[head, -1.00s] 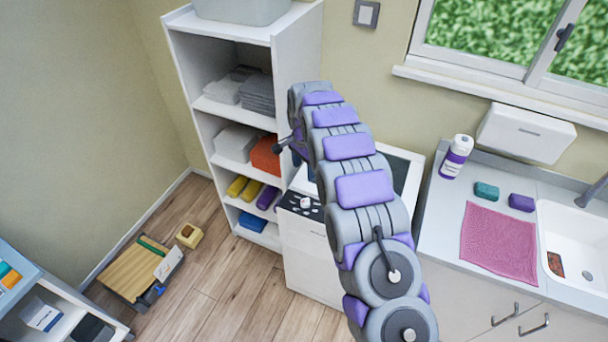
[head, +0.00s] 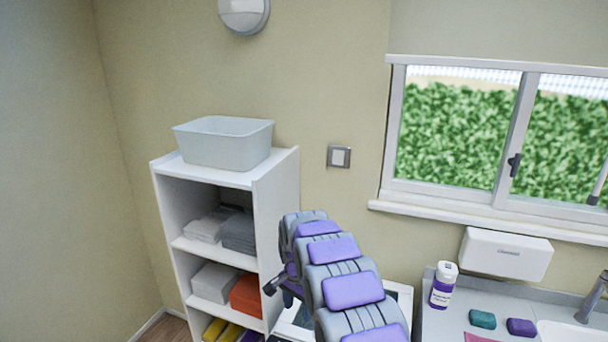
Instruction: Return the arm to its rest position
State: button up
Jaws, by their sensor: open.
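My arm, grey with purple pads, rises from the bottom edge of the head view and reaches away toward the tall white shelf unit (head: 276,205). At its far end, a dark part of my gripper (head: 276,287) shows on the left side, in front of the shelf unit's lower right edge. The rest of the gripper is hidden behind the arm. It is open, and I see nothing held in it.
The shelf unit carries a pale tub (head: 222,145), folded towels (head: 238,232) and an orange box (head: 247,296). At right, a counter (head: 450,325) holds a white and purple bottle (head: 441,286), a teal block (head: 482,319) and a purple block (head: 520,327). A window (head: 460,140) is above.

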jog(key=s+d+r+n+b, duration=0.1)
jog(key=s+d+r, duration=0.3)
jog(key=s, duration=0.3)
jog(key=s+d+r+n, duration=0.2)
jog(key=s+d+r, duration=0.1)
jog(key=s, duration=0.4)
jog(key=s+d+r+n+b, duration=0.1)
jog(key=s+d+r, duration=0.3)
jog(key=s, duration=0.3)
jog(key=s+d+f+n, duration=0.1)
jog(key=s+d+n, duration=0.1)
jog(key=s, duration=1)
jog(key=s+d+f+n+g+b, duration=0.1)
jog(key=s+d+f, duration=0.1)
jog(key=s, duration=1.1)
jog(key=shift+s+d+n+g+b, duration=0.3)
jog(key=shift+d+n, duration=0.1)
jog(key=shift+d, duration=0.1)
jog(key=shift+w, duration=0.1)
